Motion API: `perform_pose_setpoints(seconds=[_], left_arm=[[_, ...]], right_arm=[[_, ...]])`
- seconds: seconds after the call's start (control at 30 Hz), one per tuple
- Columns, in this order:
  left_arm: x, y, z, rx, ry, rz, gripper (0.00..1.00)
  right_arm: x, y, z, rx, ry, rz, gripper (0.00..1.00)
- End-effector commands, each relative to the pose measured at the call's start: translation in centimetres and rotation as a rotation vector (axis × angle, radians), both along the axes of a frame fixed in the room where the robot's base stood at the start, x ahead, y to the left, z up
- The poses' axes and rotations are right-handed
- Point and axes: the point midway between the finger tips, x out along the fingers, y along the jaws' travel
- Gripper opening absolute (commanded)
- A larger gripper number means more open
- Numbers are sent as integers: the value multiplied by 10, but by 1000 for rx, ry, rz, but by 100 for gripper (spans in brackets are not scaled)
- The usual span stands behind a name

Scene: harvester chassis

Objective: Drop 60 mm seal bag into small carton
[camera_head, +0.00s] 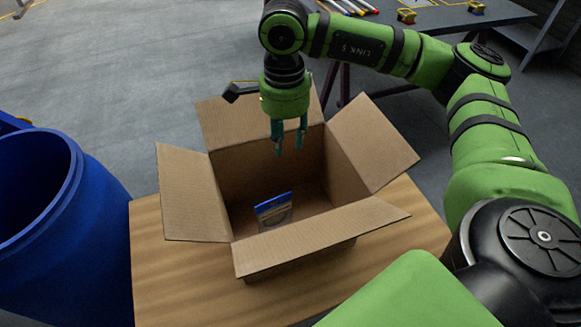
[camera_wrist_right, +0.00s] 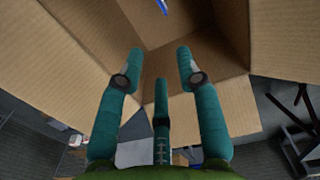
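The small carton (camera_head: 342,165) stands with its flaps spread open on a wooden table; its brown cardboard (camera_wrist_right: 189,65) fills much of the right wrist view. The seal bag (camera_head: 274,213), clear with a blue top strip, is inside the carton, leaning near the front wall. A bit of its blue strip shows at the top of the right wrist view (camera_wrist_right: 163,5). My right gripper (camera_head: 288,150) hangs over the back part of the carton, fingers pointing down. Its teal fingers (camera_wrist_right: 160,68) are apart with nothing between them. My left gripper is not in view.
A wooden tabletop (camera_head: 170,270) bears the carton. A blue barrel (camera_head: 75,215) stands to the left. A dark workbench (camera_head: 450,18) with pens and small yellow parts is at the back right. Grey floor is open at the back left.

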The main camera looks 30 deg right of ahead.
Motion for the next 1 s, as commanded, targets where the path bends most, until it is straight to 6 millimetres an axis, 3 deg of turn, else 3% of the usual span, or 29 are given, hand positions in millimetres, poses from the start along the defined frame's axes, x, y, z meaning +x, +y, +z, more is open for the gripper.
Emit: perform_pose_setpoints(seconds=[0.3,0.5,1.0], left_arm=[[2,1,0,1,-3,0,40],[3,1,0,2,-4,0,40],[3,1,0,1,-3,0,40]], right_arm=[[2,0,69,1,-4,-1,35],[2,0,95,0,-3,-1,35],[1,0,102,0,-1,0,35]])
